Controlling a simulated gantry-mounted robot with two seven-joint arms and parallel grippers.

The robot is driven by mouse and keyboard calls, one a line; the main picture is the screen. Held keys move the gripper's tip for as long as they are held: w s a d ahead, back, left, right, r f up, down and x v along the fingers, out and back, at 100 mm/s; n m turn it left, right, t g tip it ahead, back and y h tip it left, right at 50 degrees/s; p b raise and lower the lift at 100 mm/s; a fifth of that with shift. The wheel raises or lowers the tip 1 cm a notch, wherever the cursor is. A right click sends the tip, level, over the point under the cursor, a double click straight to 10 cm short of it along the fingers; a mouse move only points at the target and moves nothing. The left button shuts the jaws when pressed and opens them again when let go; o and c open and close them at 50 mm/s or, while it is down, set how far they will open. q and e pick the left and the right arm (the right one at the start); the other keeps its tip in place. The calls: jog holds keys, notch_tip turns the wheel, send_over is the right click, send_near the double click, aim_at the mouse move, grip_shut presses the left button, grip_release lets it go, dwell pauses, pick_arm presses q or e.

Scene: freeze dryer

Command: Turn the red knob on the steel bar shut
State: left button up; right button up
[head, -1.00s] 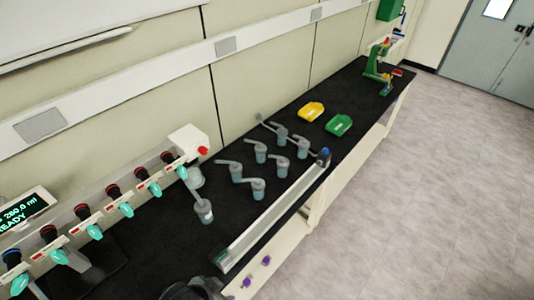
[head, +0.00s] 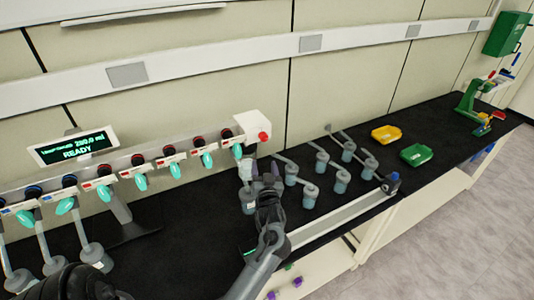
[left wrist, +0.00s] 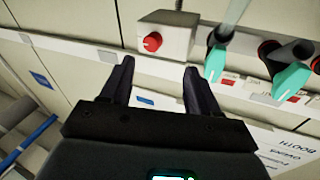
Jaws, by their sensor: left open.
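The red knob (head: 264,137) sits on the front of a white box (head: 248,124) at the right end of the steel bar (head: 150,160). My left gripper (head: 266,170) is open and empty, below and in front of the knob in the head view. In the left wrist view the knob (left wrist: 152,42) shows beyond the open fingertips (left wrist: 160,66), nearer the left finger's side. The fingers are apart from it. My right gripper is not in view.
Several teal-handled valves (head: 207,160) line the bar left of the box. Several grey-capped flasks (head: 310,195) stand right of my gripper on the black bench. A long pale rail (head: 340,218) lies along the bench front. A display reading READY (head: 75,147) is at left.

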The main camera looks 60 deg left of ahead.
pick_arm(q)
jog(key=w+a+f+n+g+y+b, duration=0.1)
jog(key=w+a+n+g+y+b, duration=0.1)
jog(key=n+g+b, duration=0.5)
jog(key=n+b, duration=0.1)
jog(key=b, duration=0.1)
send_near(265, 139)
jog(key=shift+h, duration=0.4)
jog(key=a, duration=0.3)
jog(key=a+p, duration=0.1)
jog(key=a, duration=0.2)
jog(key=a+r, duration=0.1)
jog(key=a, duration=0.2)
jog(key=shift+w+a, duration=0.25)
jog(key=shift+w, duration=0.05)
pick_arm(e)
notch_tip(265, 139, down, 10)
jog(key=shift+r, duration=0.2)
pick_arm(q)
jog(key=c, duration=1)
jog(key=shift+c, duration=0.2)
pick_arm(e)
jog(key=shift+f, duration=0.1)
